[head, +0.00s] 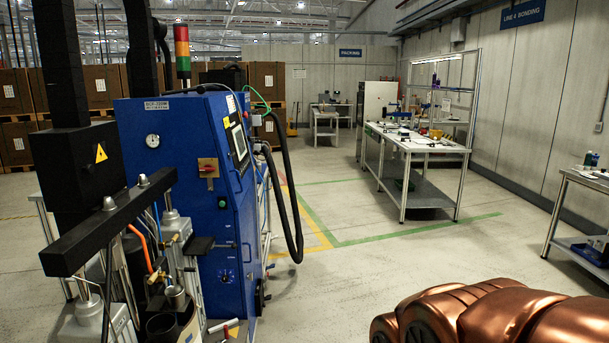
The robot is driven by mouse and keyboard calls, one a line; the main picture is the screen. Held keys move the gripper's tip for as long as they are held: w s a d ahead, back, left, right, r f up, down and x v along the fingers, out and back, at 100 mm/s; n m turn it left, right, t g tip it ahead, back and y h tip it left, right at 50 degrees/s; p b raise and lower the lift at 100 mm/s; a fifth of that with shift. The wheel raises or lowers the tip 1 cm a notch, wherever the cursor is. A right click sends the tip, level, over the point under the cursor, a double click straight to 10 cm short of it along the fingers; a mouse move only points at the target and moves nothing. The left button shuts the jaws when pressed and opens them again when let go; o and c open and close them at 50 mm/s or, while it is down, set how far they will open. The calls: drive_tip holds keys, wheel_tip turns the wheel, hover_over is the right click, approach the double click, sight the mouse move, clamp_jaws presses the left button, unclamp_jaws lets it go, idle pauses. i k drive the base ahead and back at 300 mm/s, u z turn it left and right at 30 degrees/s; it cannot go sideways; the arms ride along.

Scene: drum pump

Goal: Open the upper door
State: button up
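A tall blue drum pump cabinet (185,125) stands left of centre. Its left-hand face carries a round gauge (152,141) and a red-and-yellow rotary switch (208,168). Its narrow right-hand face has a screen panel (238,141) near the top and a small dark catch or knob (260,295) low down. The upper door's outline and handle cannot be made out clearly, and no panel visibly stands open. My gripper is not in view.
Black pump columns with a crossbar (110,222) stand in front of the cabinet. A black hose (293,215) loops out on its right. A white workbench (415,143) stands farther back, and another bench (585,180) is at the right edge. Open floor (350,270) lies between.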

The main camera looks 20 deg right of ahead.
sight(223, 112)
drive_tip(key=z, duration=0.1)
drive_tip(key=i, duration=1.35)
drive_tip(key=u, duration=0.8)
